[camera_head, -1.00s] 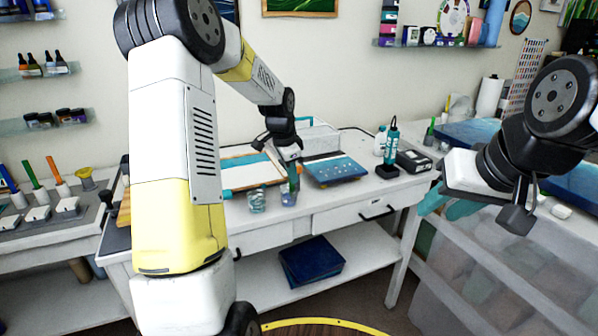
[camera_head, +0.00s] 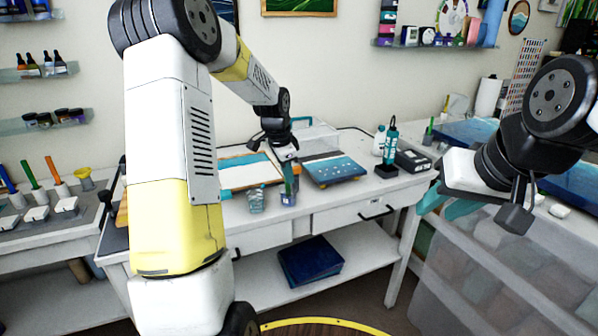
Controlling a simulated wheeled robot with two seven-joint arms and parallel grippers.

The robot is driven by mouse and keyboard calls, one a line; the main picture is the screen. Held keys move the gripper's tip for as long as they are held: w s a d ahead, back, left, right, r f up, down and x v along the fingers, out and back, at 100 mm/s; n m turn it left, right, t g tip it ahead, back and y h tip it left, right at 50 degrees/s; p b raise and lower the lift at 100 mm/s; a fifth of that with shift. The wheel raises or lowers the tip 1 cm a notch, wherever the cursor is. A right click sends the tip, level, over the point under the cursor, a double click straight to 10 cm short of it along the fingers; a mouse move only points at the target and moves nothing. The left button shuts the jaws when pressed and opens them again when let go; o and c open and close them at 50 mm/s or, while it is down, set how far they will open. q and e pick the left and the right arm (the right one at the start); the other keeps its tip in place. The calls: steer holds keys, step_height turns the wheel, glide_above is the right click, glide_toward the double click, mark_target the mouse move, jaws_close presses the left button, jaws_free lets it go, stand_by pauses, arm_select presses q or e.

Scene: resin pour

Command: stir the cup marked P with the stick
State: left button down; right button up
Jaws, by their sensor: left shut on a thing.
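A small clear cup with bluish contents (camera_head: 289,199) stands at the front edge of the white workbench. A second clear cup (camera_head: 256,201) stands just left of it. The marks on the cups are too small to read. My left gripper (camera_head: 288,161) is above the right-hand cup, shut on a thin greenish stick (camera_head: 289,182). The stick points down, and its lower end is at or in that cup's mouth; how deep it sits I cannot tell. My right gripper (camera_head: 517,212) is at the right, far from the cups; I cannot tell how its fingers stand.
A blue and white panel (camera_head: 334,170) lies right of the cups, with a framed panel (camera_head: 245,174) behind them. A teal-topped bottle (camera_head: 391,142) and a black box (camera_head: 413,161) stand further right. Dark blue panels (camera_head: 311,262) lie on the lower shelf.

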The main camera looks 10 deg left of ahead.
stand_by(0.3)
arm_select(q)
steer(key=v, duration=0.7)
steer(key=shift+w+d+r, duration=0.2)
steer(key=shift+d+r, duration=0.05)
steer(key=shift+d, duration=0.1)
stand_by(0.3)
steer(key=shift+r, duration=2.5)
